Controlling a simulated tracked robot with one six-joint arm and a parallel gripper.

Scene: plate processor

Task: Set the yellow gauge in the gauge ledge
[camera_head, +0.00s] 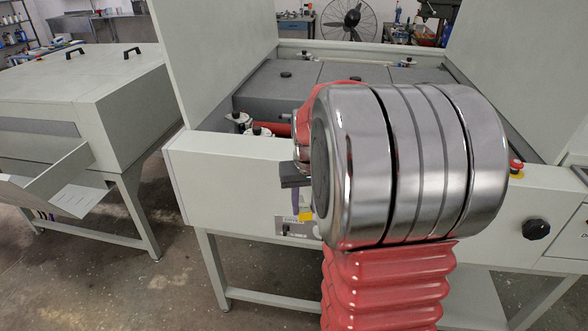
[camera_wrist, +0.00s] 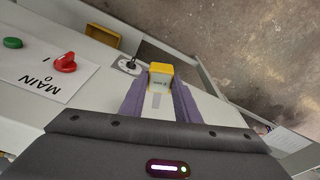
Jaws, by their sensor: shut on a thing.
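The yellow gauge (camera_wrist: 161,70) is a small block with a yellow top and a pale face with a dark marking. My gripper (camera_wrist: 160,82) has purple fingers on either side of it and is shut on it. In the head view, the yellow gauge (camera_head: 306,216) shows small at the tip of my gripper (camera_head: 297,205), in front of the machine's front panel; my arm hides much around it. In the wrist view, a shallow yellow tray-like piece (camera_wrist: 97,34) lies on the panel beyond and left of the gauge. It may be the gauge ledge; the gauge is apart from it.
The wrist view shows a MAIN switch with a red knob (camera_wrist: 65,63), a green button (camera_wrist: 12,43) and a black key-like switch (camera_wrist: 130,65) close to the gauge. The machine's front (camera_head: 235,185) has a black knob (camera_head: 536,229) and a red emergency button (camera_head: 516,167) at right.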

